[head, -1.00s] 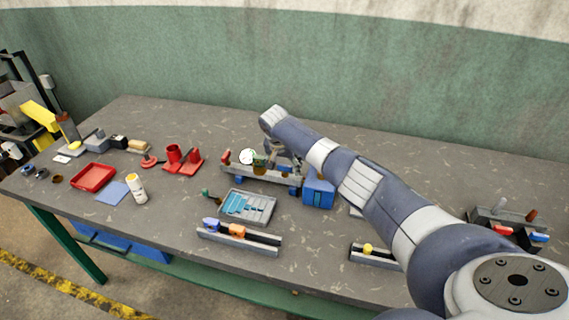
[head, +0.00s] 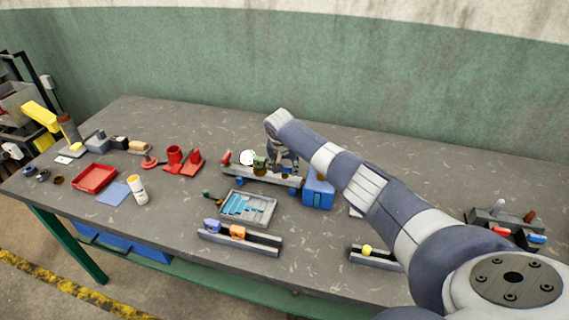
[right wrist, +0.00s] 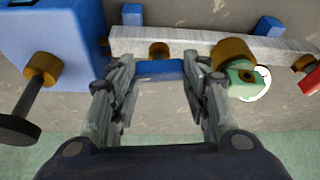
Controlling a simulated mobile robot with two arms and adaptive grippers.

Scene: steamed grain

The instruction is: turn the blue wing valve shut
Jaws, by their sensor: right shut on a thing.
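The blue wing valve (right wrist: 160,68) shows in the right wrist view as a short blue bar in front of a pale pipe rail (right wrist: 190,38), beside a brass fitting (right wrist: 159,50). My right gripper (right wrist: 158,74) is shut on it, with a finger at each end of the bar. In the head view my right gripper (head: 284,158) is over the right part of the pipe rail (head: 245,173), and the wing valve is too small and covered to make out. My left gripper is in neither view.
A blue box (head: 318,192) stands right of the rail; a black knob on a brass stem (right wrist: 20,130) sticks out from it. A green fitting with a white round dial (head: 247,158) is left of my gripper. A grey tray (head: 262,207) lies in front.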

